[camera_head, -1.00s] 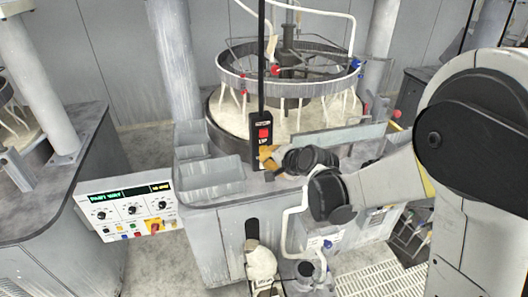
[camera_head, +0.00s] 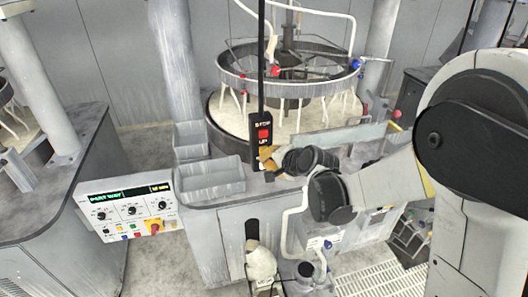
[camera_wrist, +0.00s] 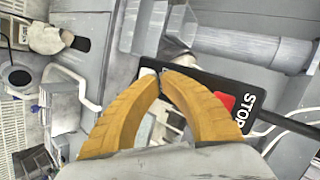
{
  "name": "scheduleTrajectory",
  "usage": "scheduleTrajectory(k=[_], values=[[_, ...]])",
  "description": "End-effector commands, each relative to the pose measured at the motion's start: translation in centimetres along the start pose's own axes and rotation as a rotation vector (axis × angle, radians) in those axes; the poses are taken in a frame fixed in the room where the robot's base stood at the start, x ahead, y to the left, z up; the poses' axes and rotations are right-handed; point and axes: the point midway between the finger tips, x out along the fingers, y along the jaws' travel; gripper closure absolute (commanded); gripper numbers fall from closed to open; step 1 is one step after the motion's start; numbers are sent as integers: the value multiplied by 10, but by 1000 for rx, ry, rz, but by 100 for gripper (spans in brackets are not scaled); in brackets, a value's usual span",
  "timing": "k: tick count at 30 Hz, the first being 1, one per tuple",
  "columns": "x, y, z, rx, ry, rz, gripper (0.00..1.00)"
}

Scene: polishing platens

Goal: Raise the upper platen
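The upper platen (camera_head: 235,84) is a grey ring with spokes and a dark hub, hanging above the pale lower platen (camera_head: 228,116). Several white legs or tubes hang below its rim. A black pendant (camera_head: 257,121) on a dark pole stands in front, with a red button marked STOP and an UP label below it. The pendant also shows in the wrist view (camera_wrist: 201,84), with a white button near the fingertips. My gripper (camera_head: 266,158) is at the pendant's lower end. In the wrist view its yellow fingers (camera_wrist: 161,78) meet over the pendant's face; contact with the button is unclear.
A control box (camera_head: 122,222) with knobs and a green display reading PART WAY is at left. Grey bins (camera_head: 208,194) sit on the bench left of the pendant. A white bent pipe (camera_head: 287,228) rises below my wrist. A second machine bench (camera_head: 62,185) stands at far left.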

Motion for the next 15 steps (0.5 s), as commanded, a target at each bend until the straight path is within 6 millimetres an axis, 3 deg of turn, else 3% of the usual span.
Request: scheduleTrajectory(k=[15], values=[[6,-2,-3,0,0,0,100]])
